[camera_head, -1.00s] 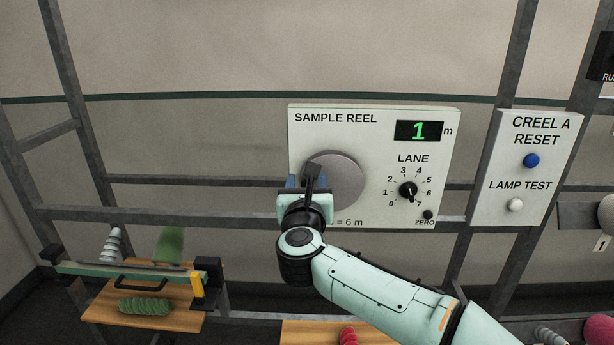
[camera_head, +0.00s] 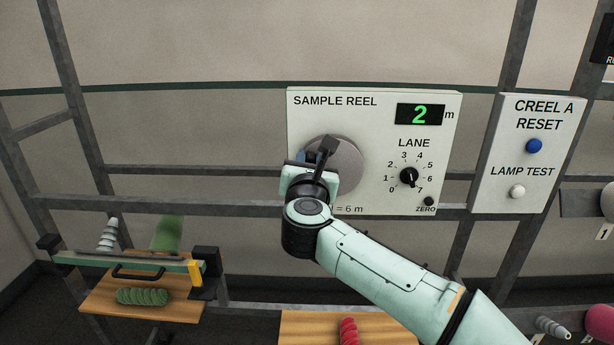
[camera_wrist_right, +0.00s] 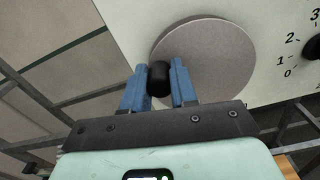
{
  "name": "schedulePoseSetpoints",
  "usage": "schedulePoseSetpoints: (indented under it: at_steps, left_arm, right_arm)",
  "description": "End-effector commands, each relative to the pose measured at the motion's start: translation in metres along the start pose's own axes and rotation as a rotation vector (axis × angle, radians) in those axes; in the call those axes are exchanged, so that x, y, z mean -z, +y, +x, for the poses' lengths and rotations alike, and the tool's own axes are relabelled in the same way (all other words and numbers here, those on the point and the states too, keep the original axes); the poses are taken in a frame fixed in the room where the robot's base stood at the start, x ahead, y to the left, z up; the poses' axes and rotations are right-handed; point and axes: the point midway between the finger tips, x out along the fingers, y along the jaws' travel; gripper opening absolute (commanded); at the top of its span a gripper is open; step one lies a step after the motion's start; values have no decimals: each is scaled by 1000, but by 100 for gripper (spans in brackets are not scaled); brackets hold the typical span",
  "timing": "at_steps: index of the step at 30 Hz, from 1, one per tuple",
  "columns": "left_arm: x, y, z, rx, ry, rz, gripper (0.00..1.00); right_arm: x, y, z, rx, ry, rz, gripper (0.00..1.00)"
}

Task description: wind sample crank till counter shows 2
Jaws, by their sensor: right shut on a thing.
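The sample reel panel (camera_head: 388,110) is on the rack in the head view, with its counter (camera_head: 419,114) showing a green 2 m. Its crank is a grey disc (camera_head: 349,168) with a dark arm (camera_head: 327,150). My right gripper (camera_head: 310,160) is at the left part of the disc. In the right wrist view, the blue fingers of my right gripper (camera_wrist_right: 160,85) are shut on the black crank knob (camera_wrist_right: 159,76), in front of the disc (camera_wrist_right: 212,58). In the head view my wrist hides the lower left of the disc. My left gripper is not in view.
A lane dial (camera_head: 409,177) and a small zero button (camera_head: 429,201) are on the panel's right. The Creel A panel (camera_head: 525,150) has a blue button (camera_head: 534,146) and a white lamp test button (camera_head: 517,191). A wooden board (camera_head: 180,305) with green yarn is at lower left.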

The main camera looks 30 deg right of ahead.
Motion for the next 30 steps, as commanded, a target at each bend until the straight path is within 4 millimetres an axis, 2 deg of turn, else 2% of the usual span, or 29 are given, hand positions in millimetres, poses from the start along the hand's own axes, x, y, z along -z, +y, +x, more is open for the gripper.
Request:
schedulePoseSetpoints:
  at_steps: [1, 6, 18, 19, 21, 30]
  left_arm:
    - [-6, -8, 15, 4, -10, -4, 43]
    - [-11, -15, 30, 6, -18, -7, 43]
    - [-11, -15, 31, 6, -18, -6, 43]
    - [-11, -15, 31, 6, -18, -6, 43]
    - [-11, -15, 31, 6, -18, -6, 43]
    - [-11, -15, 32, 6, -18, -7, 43]
  right_arm:
    - [3, -2, -2, -3, -2, 57, 0]
    - [-6, -7, -1, -3, -3, 207, 0]
    - [-11, -8, -1, -2, 0, 252, 0]
    - [-11, -8, -1, -2, 0, 252, 37]
    - [-11, -8, -1, -2, -1, 251, 53]
    - [-11, -8, -2, -1, -2, 250, 53]
